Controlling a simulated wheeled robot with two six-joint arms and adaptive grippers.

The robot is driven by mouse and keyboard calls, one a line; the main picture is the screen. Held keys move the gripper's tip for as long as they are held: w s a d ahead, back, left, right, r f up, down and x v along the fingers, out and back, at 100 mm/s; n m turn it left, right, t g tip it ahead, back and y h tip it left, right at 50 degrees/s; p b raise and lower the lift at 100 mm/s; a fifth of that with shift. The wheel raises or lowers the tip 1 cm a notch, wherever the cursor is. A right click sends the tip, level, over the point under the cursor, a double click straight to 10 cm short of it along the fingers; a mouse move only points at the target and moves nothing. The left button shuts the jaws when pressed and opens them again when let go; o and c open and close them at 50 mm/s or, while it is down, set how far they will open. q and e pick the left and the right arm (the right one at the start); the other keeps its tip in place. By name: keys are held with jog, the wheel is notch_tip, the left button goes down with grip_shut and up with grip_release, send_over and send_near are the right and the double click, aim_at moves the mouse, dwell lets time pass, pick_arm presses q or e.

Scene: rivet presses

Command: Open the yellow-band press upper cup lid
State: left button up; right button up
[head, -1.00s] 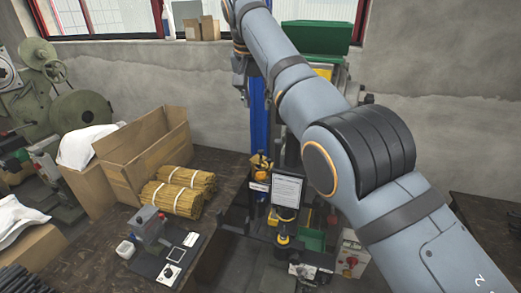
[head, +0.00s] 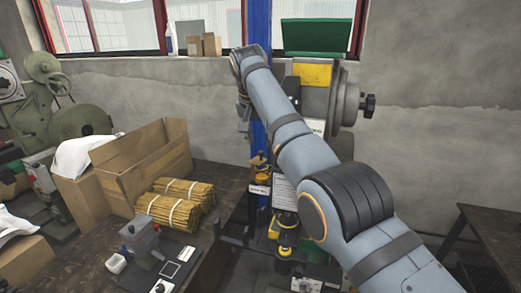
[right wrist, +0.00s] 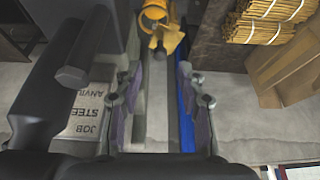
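The press stands in the middle of the head view, partly behind my right arm. Its green upper cup lid (head: 311,36) sits at the top, above the yellow band (head: 312,75); I cannot tell how far the lid is raised. My right gripper (head: 243,113) is left of the press and below the lid, by the blue column (head: 261,100), and touches neither lid nor band. In the right wrist view my right gripper (right wrist: 158,85) has its fingers apart with nothing between them. My left gripper is not in view.
A black knob (head: 368,103) sticks out at the press's right. An open cardboard box (head: 148,165) and tied bundles (head: 172,203) lie on the left bench. A dark table (head: 490,230) stands at right. In the right wrist view, a yellow part (right wrist: 160,25) lies beyond the fingers.

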aim_at(261, 151)
jog(key=x, duration=0.4)
jog(key=shift+w+f, duration=0.1)
jog(key=shift+w, duration=0.05)
jog(key=shift+f, duration=0.25)
grip_shut()
